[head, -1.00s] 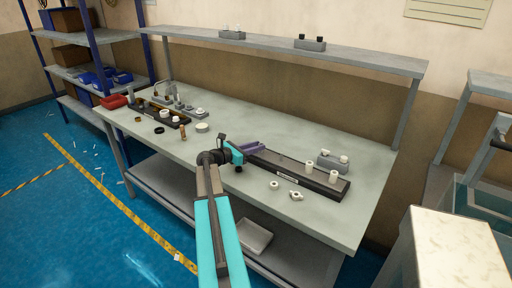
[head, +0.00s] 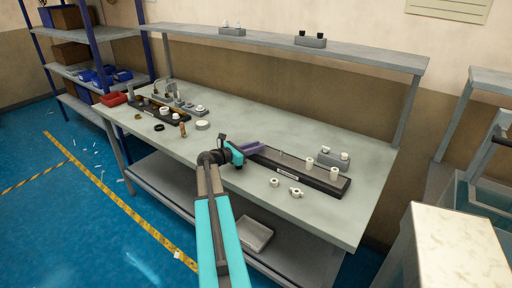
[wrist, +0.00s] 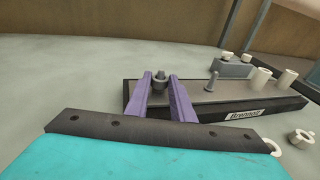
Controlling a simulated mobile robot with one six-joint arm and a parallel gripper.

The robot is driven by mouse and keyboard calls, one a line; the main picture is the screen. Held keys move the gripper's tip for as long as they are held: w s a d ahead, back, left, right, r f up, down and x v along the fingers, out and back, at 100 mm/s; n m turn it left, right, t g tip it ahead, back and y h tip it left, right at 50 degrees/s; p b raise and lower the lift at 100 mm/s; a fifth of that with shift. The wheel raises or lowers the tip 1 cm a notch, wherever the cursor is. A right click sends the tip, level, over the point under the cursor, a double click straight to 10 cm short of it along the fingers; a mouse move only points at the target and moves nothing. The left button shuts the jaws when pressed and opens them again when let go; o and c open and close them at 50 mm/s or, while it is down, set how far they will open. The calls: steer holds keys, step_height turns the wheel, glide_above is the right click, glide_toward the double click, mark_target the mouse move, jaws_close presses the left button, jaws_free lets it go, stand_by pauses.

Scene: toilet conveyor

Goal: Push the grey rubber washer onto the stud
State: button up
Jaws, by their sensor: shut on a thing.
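My gripper (wrist: 161,80) has two purple fingers and is shut on the grey rubber washer (wrist: 160,87) at the left end of a dark base (wrist: 235,100). A small grey stud-like tip shows just above the washer in the wrist view. I cannot tell how far the washer is down around it. A bare grey stud (wrist: 213,81) stands upright on the base to the right. In the head view my gripper (head: 251,148) is at the left end of the long base (head: 290,168); the washer is too small to see there.
White cylinders (head: 309,163) stand on the base's right part. A grey block (head: 334,159) with white pieces is behind it. White rings (head: 296,192) lie in front. Another fixture (head: 146,108) with small parts is at the bench's left.

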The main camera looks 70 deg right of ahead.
steer(key=shift+f, duration=0.65)
steer(key=o, duration=1.1)
steer(key=shift+w+a+b, duration=0.1)
steer(key=shift+a+b, duration=0.05)
steer(key=shift+b, duration=0.15)
steer(key=b+v, duration=0.2)
steer(key=v, duration=1.1)
steer(key=shift+w+a+r, duration=0.1)
steer(key=shift+a+r, duration=0.05)
steer(key=shift+a, duration=0.1)
